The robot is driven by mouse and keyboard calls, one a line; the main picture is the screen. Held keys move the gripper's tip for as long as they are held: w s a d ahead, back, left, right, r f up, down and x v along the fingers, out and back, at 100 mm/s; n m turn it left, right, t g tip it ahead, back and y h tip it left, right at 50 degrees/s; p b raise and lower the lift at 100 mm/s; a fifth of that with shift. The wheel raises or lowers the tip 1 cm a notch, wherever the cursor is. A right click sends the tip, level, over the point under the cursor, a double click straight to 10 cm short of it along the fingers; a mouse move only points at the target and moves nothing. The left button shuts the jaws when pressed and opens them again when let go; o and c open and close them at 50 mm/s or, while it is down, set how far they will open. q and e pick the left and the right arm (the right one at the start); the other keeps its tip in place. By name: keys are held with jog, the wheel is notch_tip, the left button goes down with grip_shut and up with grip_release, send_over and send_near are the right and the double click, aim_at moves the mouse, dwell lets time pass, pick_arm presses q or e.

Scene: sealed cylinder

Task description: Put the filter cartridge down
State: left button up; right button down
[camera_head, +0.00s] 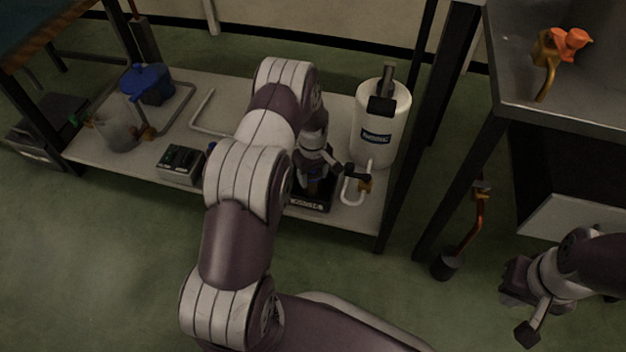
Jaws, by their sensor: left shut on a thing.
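My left gripper (316,188) is over the right part of the low shelf, beside the white cylinder. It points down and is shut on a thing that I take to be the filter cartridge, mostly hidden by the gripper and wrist. A black base with a small label (306,204) is on the shelf directly below it. I cannot tell whether the cartridge touches this base. My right gripper (515,284) is at the lower right, above the floor and away from the shelf; its fingers are too dark to read.
The low shelf (226,187) also holds the white cylinder (395,140) with a white hose, a small grey device (181,163), a blue-topped pump (148,85) and a clear vessel (118,130). Shelf posts and a steel bench (510,70) with an orange valve (570,40) stand right.

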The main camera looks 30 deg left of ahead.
pick_arm(q)
jog(key=shift+r, duration=0.15)
jog(key=shift+c, duration=0.6)
jog(key=o, duration=1.2)
notch_tip(320, 180, up, 12)
jog(key=p, duration=0.8)
